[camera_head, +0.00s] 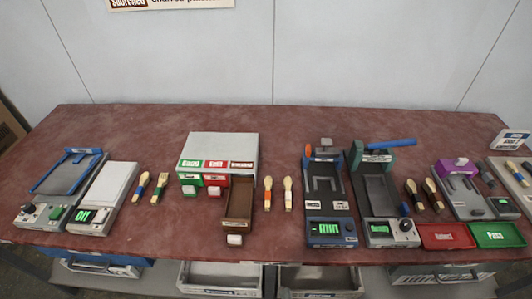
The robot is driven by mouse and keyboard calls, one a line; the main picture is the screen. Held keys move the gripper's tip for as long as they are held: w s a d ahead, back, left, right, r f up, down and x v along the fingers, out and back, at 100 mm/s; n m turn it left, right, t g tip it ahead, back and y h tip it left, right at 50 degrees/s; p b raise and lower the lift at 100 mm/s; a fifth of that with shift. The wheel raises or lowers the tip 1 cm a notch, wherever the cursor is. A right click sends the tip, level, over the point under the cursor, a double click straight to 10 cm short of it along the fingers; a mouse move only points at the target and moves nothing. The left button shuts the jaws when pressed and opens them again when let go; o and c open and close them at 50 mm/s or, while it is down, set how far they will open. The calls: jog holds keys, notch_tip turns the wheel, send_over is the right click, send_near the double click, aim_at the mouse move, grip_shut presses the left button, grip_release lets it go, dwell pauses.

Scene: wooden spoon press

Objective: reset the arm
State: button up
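Neither my arm nor my gripper shows in the head view, so I cannot see how they stand. The reddish-brown workbench (270,122) spans the view with its devices. At the left is a grey device with a blue frame (68,172), next to a white-topped device with a lit green display (86,215). Two presses stand right of centre, one with a blue base (331,232) and one with a green head and blue lever (391,144).
A grey cabinet (220,147) has green, red and brown drawers; the brown drawer (239,202) is pulled out. Several spoon-like pieces lie between devices. Red (447,236) and green (497,235) trays sit front right. The bench's back strip is clear.

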jog(key=s+d+r+m+t+h, duration=0.1)
jog(key=s+d+r+m, duration=0.3)
jog(key=s+m, duration=0.5)
jog(key=s+d+r+m+t+h, duration=0.1)
jog(key=s+d+r+m, duration=0.4)
jog(key=m, duration=1)
jog(key=s+d, duration=0.3)
jog(key=s, duration=0.1)
jog(key=shift+s+r+m+t, duration=0.15)
jog(key=shift+m+t, duration=0.25)
